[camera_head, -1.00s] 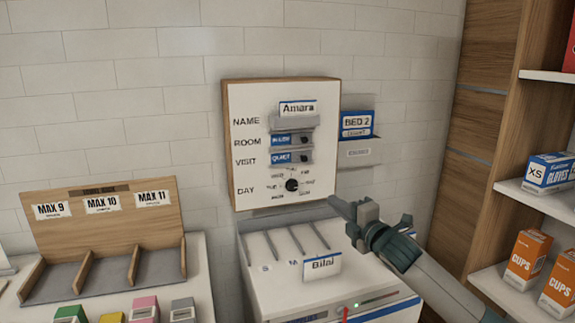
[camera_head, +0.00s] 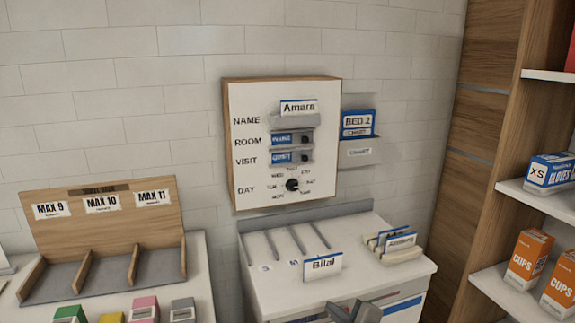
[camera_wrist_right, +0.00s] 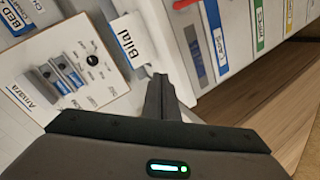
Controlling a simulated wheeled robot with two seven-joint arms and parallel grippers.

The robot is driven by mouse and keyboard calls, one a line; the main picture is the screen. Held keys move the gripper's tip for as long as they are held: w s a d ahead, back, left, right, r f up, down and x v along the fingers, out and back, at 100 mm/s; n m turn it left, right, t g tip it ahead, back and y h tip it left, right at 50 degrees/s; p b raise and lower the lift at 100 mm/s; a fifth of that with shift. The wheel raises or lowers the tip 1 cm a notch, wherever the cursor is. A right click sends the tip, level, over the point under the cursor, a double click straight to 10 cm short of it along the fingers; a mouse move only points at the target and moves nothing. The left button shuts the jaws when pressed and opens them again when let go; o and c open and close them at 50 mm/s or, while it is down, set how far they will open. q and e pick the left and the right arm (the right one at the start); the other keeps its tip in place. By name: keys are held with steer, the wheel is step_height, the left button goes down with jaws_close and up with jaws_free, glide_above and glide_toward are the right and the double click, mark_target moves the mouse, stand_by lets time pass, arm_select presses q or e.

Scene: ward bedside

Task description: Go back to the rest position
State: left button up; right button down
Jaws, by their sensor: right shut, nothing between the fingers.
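My right gripper (camera_head: 352,311) shows at the bottom edge of the head view, low in front of the white cabinet. In the right wrist view its fingers (camera_wrist_right: 161,82) are together with nothing between them. The wall board (camera_head: 237,150) with rows for name, room, visit and day hangs above the cabinet, and its name row bears an "Amara" card (camera_head: 298,107). A "Bilal" card (camera_head: 323,264) stands on the cabinet top; it also shows just beyond my fingertips in the right wrist view (camera_wrist_right: 127,40). My left gripper is out of view.
The white cabinet (camera_head: 362,228) holds a rack of name cards (camera_head: 397,240) at its right. A wooden sorter (camera_head: 110,222) with coloured boxes in front stands at left. Shelves with "CUPS" boxes (camera_head: 528,258) and a gloves box (camera_head: 550,172) are at right.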

steer(key=s+d+f+m+g+h, duration=0.15)
steer(key=s+f+m, duration=0.25)
steer(key=s+f, duration=0.5)
steer(key=s+d+f+m+g+h, duration=0.1)
steer(key=s+d+f+m+g, duration=0.3)
steer(key=s, duration=0.9)
steer(key=s+d+f+m+g+h, duration=0.1)
steer(key=s+d+f+m+g, duration=0.15)
steer(key=s, duration=0.85)
steer(key=s+d+f+m+g+h, duration=0.1)
steer(key=s+d+f+m, duration=0.15)
steer(key=s, duration=0.75)
step_height(320, 180, down, 29)
steer(key=g+b, duration=0.1)
steer(key=b, duration=0.1)
steer(key=s+d+f+g+b, duration=0.1)
steer(key=s+d+f, duration=0.2)
steer(key=s+f, duration=1.6)
steer(key=shift+d+f+g+b, duration=0.15)
steer(key=shift+f+g+b, duration=0.25)
steer(key=shift+f, duration=0.25)
